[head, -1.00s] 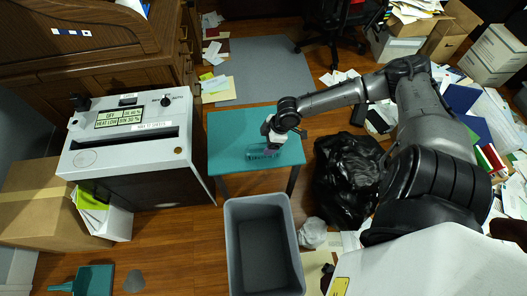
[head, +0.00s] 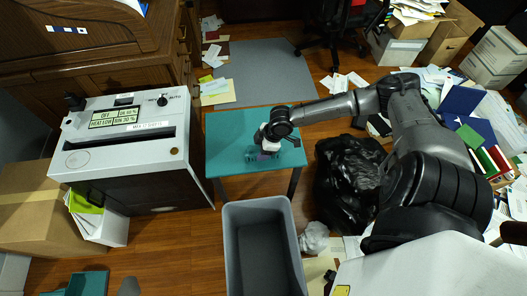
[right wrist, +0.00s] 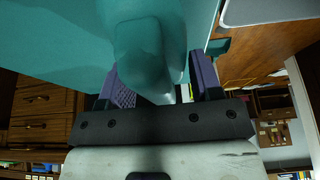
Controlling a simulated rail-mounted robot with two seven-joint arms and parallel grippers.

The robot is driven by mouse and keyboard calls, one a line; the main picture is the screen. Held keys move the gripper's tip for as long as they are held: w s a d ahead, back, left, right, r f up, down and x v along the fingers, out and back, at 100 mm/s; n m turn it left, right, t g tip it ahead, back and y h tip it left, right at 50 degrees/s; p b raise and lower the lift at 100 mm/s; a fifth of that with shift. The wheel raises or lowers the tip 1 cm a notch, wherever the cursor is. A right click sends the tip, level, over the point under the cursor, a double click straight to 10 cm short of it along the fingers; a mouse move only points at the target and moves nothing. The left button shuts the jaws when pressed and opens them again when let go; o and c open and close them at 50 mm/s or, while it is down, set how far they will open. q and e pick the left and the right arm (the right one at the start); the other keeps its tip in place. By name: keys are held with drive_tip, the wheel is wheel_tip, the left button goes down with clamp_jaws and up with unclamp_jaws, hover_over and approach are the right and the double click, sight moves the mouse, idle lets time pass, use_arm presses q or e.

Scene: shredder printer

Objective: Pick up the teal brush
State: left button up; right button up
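The teal brush (head: 251,157) lies on the small teal table (head: 228,126), partly hidden under my right gripper in the head view. My right gripper (head: 266,153) is at the brush, low over the table top. In the right wrist view, a rounded teal part of the brush (right wrist: 150,48) reaches between the purple-padded fingers of my right gripper (right wrist: 162,88). The fingers stand apart on either side of it; I see no clear grip. My left gripper is not in view.
A white shredder (head: 125,150) stands left of the table. A grey bin (head: 262,250) is in front, and a black bag (head: 348,180) is to the right. A teal dustpan (head: 88,284) lies at the lower left. Papers litter the floor at the right.

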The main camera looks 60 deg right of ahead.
drive_tip(key=c, duration=0.7)
drive_tip(key=shift+r, duration=0.1)
drive_tip(key=shift+r+p, duration=0.5)
drive_tip(key=shift+r, duration=0.1)
drive_tip(key=v, duration=0.1)
drive_tip(key=p+v, duration=0.2)
drive_tip(key=shift+w+a+r, duration=0.1)
drive_tip(key=shift+w+r, duration=0.15)
drive_tip(key=shift+r, duration=0.15)
drive_tip(key=s+d+r+p, duration=0.6)
drive_tip(key=s+d, duration=0.1)
drive_tip(key=d, duration=0.1)
drive_tip(key=shift+s, duration=0.25)
drive_tip(key=shift+m, duration=0.3)
